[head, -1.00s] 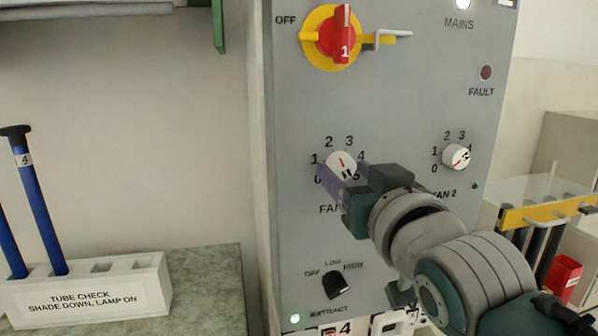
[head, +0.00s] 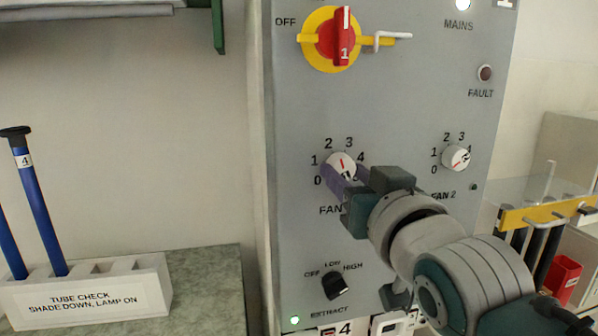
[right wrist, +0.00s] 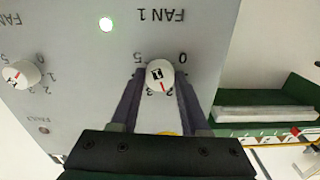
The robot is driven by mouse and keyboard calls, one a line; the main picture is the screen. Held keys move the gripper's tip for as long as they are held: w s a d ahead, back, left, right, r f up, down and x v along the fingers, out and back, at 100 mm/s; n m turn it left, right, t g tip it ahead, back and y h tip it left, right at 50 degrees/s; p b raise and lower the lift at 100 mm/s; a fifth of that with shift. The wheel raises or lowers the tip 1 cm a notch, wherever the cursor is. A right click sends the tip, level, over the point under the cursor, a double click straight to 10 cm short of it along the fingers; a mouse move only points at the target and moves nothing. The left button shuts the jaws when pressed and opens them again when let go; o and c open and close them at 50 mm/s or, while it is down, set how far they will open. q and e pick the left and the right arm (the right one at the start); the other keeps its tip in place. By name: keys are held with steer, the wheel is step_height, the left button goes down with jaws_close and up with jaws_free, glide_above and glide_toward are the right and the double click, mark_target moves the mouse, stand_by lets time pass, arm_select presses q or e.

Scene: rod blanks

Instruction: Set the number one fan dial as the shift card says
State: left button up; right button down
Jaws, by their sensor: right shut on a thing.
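The fan 1 dial (head: 341,161) is a white knob on the grey panel (head: 290,230), with a scale from 0 to 5. Its red mark points up, between 2 and 3. It also shows in the right wrist view (right wrist: 160,72), upside down, its red mark between 2 and 3, nearer 2. My right gripper (head: 346,176) is shut on this dial, a purple finger on each side in the right wrist view (right wrist: 159,78). The gripper hides part of the scale and label in the head view. No readable shift card shows. My left gripper is not in view.
The fan 2 dial (head: 456,156) is to the right. A red-yellow main switch (head: 338,40) is above, and a black extract knob (head: 335,285) below. A white rack (head: 90,293) with blue rods stands left on a worktop. A yellow-edged holder (head: 545,213) is at right.

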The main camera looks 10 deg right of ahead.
steer(key=m+p, duration=0.1)
steer(key=m, duration=0.4)
steer(key=shift+m+p, duration=0.5)
steer(key=shift+m, duration=1.5)
steer(key=shift+c, duration=2)
jaws_free()
steer(key=s, duration=1)
steer(key=shift+b, duration=0.3)
steer(key=shift+d, duration=0.1)
